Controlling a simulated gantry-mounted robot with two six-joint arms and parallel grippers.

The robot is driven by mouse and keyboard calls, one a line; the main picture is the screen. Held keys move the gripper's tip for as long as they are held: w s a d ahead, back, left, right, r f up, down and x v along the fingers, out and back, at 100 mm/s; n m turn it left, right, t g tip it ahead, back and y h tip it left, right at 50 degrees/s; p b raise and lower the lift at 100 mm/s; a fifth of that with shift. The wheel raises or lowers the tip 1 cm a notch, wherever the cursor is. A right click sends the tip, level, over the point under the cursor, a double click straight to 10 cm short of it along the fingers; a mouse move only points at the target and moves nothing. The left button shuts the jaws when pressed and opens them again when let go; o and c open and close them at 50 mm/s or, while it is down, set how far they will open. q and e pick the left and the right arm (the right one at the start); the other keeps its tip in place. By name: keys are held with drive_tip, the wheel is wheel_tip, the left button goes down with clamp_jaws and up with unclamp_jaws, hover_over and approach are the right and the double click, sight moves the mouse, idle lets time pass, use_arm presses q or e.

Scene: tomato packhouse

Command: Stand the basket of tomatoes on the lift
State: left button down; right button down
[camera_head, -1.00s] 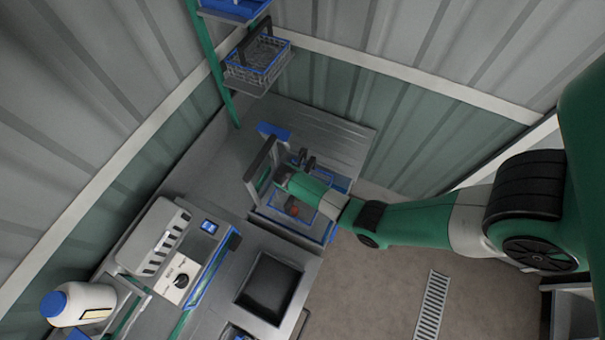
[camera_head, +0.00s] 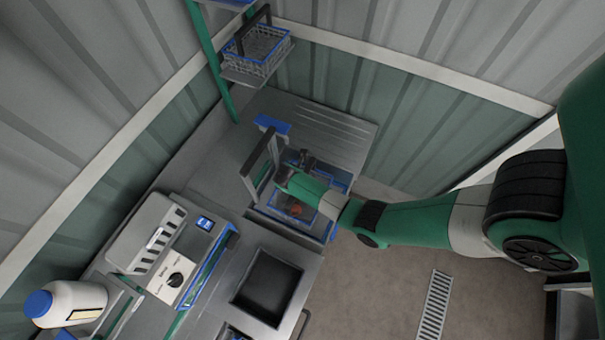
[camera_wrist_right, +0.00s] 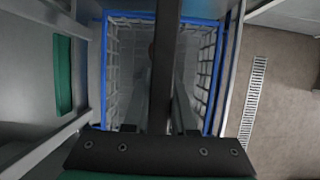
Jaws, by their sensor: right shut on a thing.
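The wire basket (camera_head: 331,232) with a blue rim sits low at the counter's edge, partly hidden by my right arm. A red tomato (camera_head: 297,209) shows inside. In the right wrist view, the basket's blue rim (camera_wrist_right: 104,75) and wire sides are directly below the gripper, with a dark handle bar (camera_wrist_right: 165,60) running across the middle. My right gripper (camera_head: 290,176) is shut on the basket's handle; its fingertips are mostly hidden. I cannot tell whether the basket touches what is under it. My left gripper is not in view. Which part is the lift is unclear.
A second blue-rimmed basket (camera_head: 258,48) stands on a shelf by a green post (camera_head: 209,62). A dark-topped upright frame (camera_head: 258,157) is close left of the gripper. The ribbed counter (camera_head: 325,125) behind is clear.

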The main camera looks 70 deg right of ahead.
drive_tip(key=shift+f+b, duration=0.4)
drive_tip(key=shift+f, duration=0.15)
idle(0.5)
drive_tip(key=c, duration=0.6)
unclamp_jaws()
drive_tip(key=shift+c, duration=0.2)
drive_tip(key=c, duration=0.3)
wheel_tip(320, 180, up, 7)
drive_tip(key=p, duration=0.7)
drive_tip(key=shift+r+p, duration=0.1)
drive_tip(key=shift+p, duration=0.25)
